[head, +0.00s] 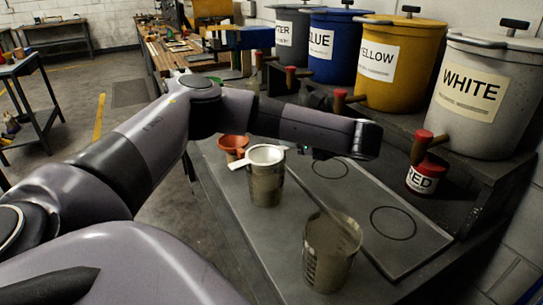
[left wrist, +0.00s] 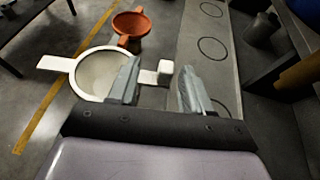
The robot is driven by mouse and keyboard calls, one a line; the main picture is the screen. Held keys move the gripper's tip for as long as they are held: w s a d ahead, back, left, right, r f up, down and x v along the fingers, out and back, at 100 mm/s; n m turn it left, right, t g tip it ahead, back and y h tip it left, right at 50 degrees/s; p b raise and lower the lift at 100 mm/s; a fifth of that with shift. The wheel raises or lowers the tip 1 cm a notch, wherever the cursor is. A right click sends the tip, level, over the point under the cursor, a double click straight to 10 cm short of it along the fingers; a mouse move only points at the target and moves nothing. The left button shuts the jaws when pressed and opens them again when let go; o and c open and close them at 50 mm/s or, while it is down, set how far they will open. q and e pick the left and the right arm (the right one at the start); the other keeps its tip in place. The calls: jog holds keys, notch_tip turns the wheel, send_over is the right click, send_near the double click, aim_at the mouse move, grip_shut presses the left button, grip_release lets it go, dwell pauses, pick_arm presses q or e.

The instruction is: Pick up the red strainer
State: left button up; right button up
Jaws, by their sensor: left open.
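The red strainer (head: 230,143) is an orange-red bowl-shaped piece behind the white strainer (head: 266,155) in the head view. It also shows at the top of the left wrist view (left wrist: 131,24). The red strainer is beyond the fingertips. The left fingers are hidden in the head view.
Paint drums, white (head: 490,125), yellow (head: 400,90) and blue (head: 335,75), stand on the shelf with taps. A RED can (head: 424,180) is below.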

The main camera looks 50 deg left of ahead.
aim_at(265, 157)
pick_arm(q)
jog(key=shift+w+a+f, duration=0.3)
jog(key=shift+a, duration=0.25)
jog(key=shift+w+a+f, duration=0.25)
jog(key=shift+a+f, duration=0.05)
jog(key=shift+a, duration=0.2)
jog(key=x, duration=0.3)
jog(key=shift+r, duration=0.15)
grip_shut()
